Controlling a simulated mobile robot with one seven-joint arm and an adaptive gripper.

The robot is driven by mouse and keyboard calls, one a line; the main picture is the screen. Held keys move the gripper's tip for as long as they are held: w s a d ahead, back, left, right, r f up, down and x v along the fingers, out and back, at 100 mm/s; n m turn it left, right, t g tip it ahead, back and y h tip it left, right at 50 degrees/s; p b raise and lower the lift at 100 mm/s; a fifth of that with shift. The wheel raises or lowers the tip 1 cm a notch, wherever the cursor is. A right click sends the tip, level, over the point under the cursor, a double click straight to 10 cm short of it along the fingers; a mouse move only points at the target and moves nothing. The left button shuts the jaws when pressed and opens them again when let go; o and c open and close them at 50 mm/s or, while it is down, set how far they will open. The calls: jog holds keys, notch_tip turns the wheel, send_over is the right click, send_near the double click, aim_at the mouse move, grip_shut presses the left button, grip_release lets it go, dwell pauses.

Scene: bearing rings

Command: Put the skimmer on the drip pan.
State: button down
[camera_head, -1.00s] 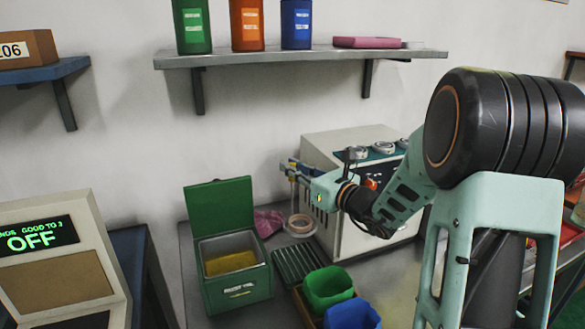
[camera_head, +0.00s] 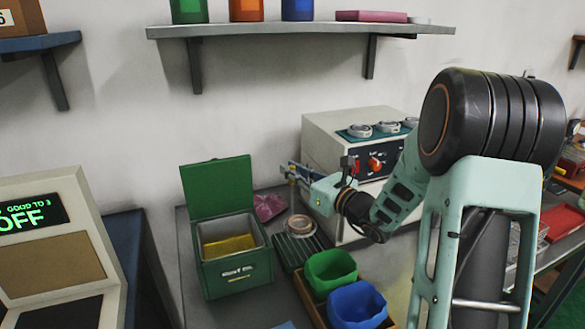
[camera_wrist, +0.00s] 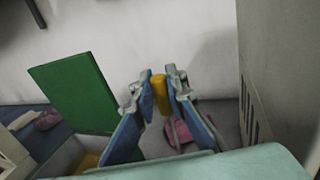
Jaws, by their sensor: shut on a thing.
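My gripper (camera_head: 293,174) is shut on the yellow handle of the skimmer (camera_head: 301,227). In the wrist view the handle (camera_wrist: 160,92) sits between the blue fingers. The skimmer's pale, copper-coloured round head hangs below the fingertips. The drip pan (camera_head: 297,250) is a dark ribbed tray on the bench, right of the green box. The round head appears over the pan's far end; I cannot tell whether it touches.
A green box (camera_head: 236,272) with its lid raised stands left of the pan. Green (camera_head: 330,270) and blue (camera_head: 357,304) bins stand in front right. A cream machine (camera_head: 335,130) stands behind right. A pink cloth (camera_head: 268,206) lies behind.

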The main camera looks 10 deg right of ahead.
jog(key=shift+f+b, duration=1.9)
jog(key=shift+f, duration=0.9)
jog(key=c, duration=1.8)
grip_release()
jog(key=shift+c, duration=0.2)
notch_tip(320, 180, up, 11)
jog(key=p, duration=0.7)
